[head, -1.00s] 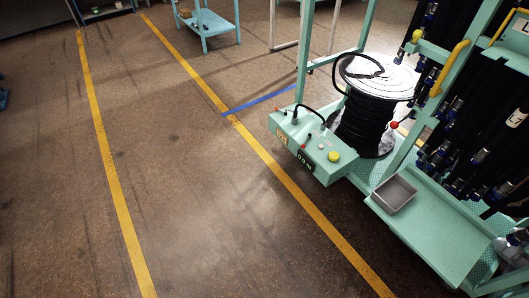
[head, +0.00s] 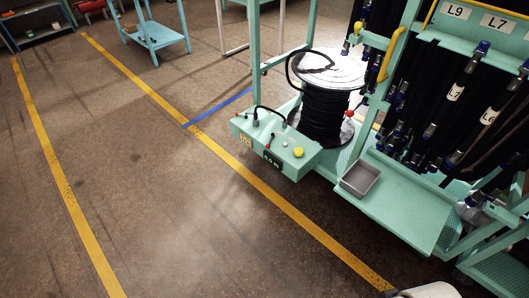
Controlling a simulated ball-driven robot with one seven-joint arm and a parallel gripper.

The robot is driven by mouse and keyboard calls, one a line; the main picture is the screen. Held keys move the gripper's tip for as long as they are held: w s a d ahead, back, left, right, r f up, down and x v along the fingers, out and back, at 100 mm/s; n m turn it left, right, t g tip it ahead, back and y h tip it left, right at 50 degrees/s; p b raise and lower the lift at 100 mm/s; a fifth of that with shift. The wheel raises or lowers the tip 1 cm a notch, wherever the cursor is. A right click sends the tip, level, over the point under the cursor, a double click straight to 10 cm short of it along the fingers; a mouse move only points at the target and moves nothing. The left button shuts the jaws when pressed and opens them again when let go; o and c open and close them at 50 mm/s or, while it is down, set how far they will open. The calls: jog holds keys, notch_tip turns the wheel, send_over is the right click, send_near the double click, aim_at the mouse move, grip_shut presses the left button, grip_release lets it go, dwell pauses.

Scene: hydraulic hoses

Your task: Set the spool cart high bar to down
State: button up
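The mint-green spool cart stands right of centre, with a black hose spool (head: 323,112) under a pale round top. Its control box (head: 276,146) carries a yellow button, small levers and a dark display. An upright post (head: 256,50) of the cart's frame rises behind the box and leaves the top of the picture. I cannot make out which part is the high bar; the upper frame is cut off. My gripper is not in view. A pale rounded shape, possibly part of my arm, shows at the bottom right edge.
A hose rack (head: 455,110) with black hoses and labels stands right of the spool. A grey tray (head: 360,179) sits on a green shelf (head: 408,212). Yellow floor lines (head: 270,190) run past the cart. A blue table (head: 155,38) stands at the back. Floor on the left is clear.

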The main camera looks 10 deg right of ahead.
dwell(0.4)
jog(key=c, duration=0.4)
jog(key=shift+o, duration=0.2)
